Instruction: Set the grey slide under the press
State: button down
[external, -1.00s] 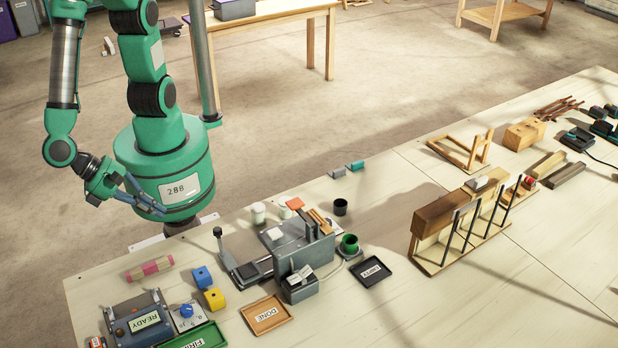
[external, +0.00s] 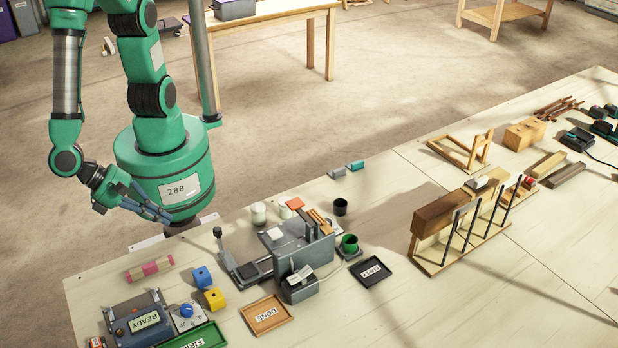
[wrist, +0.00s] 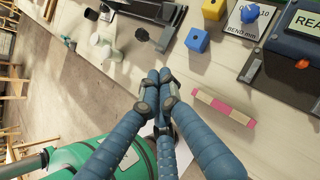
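The grey slide (external: 251,269) lies on the rail left of the grey press (external: 304,255), with a dark pad on top. An upright handle with a black knob (external: 218,232) stands at the rail's outer end. In the wrist view the knob (wrist: 142,34) shows above the fingertips, and part of the slide assembly (wrist: 168,12) is cut off by the top edge. My gripper (external: 162,216) hangs near the table's back left edge, apart from the slide and handle. Its blue fingers meet at the tips in the wrist view (wrist: 158,76), with nothing between them.
A pink-striped stick (external: 150,269), a blue block (external: 202,277) and a yellow block (external: 214,299) lie left of the rail. A bending device marked READY (external: 140,320) stands at the front left. The DONE tray (external: 267,314) and EMPTY tray (external: 371,271) lie near the press.

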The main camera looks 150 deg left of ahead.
jog(key=w+a+f+b, duration=0.2)
jog(key=w+a+f, duration=0.2)
jog(key=a, duration=0.4)
jog(key=shift+f, duration=0.8)
jog(key=shift+a, duration=0.25)
jog(key=a+b, duration=0.1)
jog(key=a, duration=1.6)
jog(key=shift+b, duration=0.4)
jog(key=shift+d, duration=0.1)
jog(key=d+f+p+v, duration=0.1)
jog(key=v, duration=0.5)
jog(key=f+p+v, duration=0.1)
jog(key=p+v, duration=0.1)
jog(key=v, duration=0.4)
jog(key=shift+s+d+r, duration=0.3)
jog(key=shift+s+d, duration=0.2)
jog(key=shift+d, duration=0.15)
jog(key=shift+r, duration=0.1)
